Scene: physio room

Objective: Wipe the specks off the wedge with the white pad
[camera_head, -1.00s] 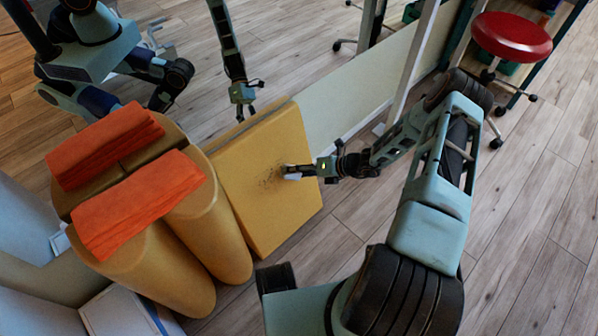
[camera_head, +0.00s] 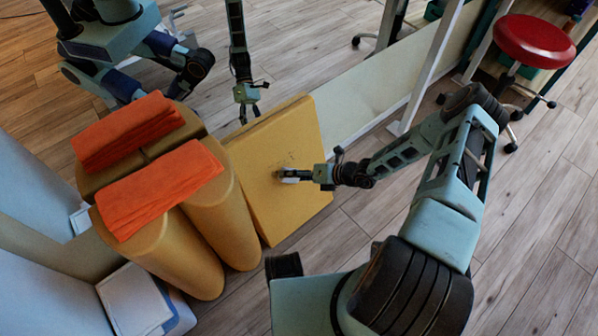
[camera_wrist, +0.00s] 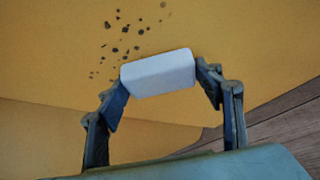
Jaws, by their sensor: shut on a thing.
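The yellow wedge (camera_head: 262,205) stands with its broad face tilted up, left of my arm in the head view. It also fills much of the wrist view (camera_wrist: 250,40). My gripper (camera_head: 293,176) is shut on the white pad (camera_head: 286,178), over the middle of that face. In the wrist view the pad (camera_wrist: 158,75) sits between the two fingers and appears to be against or very close to the face; contact is not clear. Several dark specks (camera_wrist: 124,29) lie beyond the pad, above and to its left. In the head view a few specks (camera_head: 288,160) show above it.
Yellow bolsters (camera_head: 180,258) with folded orange towels (camera_head: 160,188) stand close left of the wedge. A pale panel (camera_head: 360,100) runs behind it. A teal arm (camera_head: 240,60) shows beyond its upper edge. A red stool (camera_head: 534,40) is far right. Floor is clear right of the wedge.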

